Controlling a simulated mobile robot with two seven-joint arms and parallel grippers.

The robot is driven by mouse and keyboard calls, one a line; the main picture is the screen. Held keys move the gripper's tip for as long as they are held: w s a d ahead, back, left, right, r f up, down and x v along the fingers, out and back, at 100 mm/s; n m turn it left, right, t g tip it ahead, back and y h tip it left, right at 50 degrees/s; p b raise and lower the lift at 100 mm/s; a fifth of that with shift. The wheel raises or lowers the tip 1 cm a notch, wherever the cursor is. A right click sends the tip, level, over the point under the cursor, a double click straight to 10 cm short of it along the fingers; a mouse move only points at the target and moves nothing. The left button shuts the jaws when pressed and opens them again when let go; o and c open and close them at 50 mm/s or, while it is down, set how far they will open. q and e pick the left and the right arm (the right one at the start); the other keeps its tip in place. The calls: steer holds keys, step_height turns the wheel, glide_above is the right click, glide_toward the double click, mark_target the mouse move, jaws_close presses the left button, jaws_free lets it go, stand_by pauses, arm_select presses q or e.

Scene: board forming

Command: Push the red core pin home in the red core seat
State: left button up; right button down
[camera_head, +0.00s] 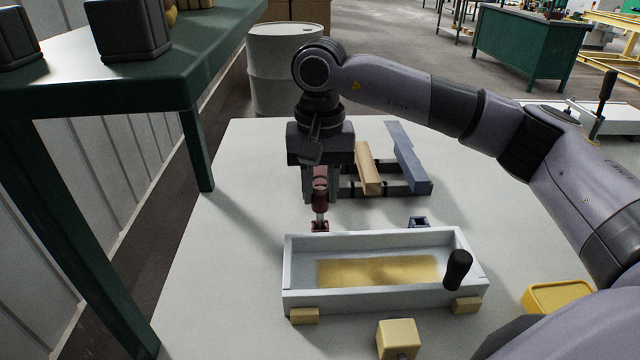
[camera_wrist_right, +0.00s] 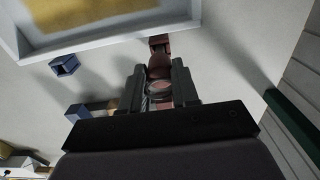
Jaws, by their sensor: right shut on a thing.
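The red core pin (camera_head: 320,184) is upright between the fingers of my right gripper (camera_head: 320,198), which is shut on it and points down. Its bright shank reaches down to the small red core seat (camera_head: 320,227) on the table, behind the left end of the tray. I cannot tell how deep the shank sits in the seat. In the right wrist view, the red pin (camera_wrist_right: 159,67) shows between the fingers (camera_wrist_right: 160,85), with the red seat (camera_wrist_right: 161,42) just beyond it. My left gripper is not in view.
A white-walled tray (camera_head: 300,297) with a yellow floor and black knob stands in front. A blue seat (camera_head: 419,222) is to the right. A rack with a wooden bar (camera_head: 367,168) and blue bar (camera_head: 407,157) lies behind. The table's left side is clear.

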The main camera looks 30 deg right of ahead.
steer(key=shift+f+b, duration=0.75)
steer(key=shift+f, duration=0.35)
steer(key=c, duration=0.8)
jaws_free()
step_height(320, 180, up, 6)
steer(key=shift+r, duration=0.55)
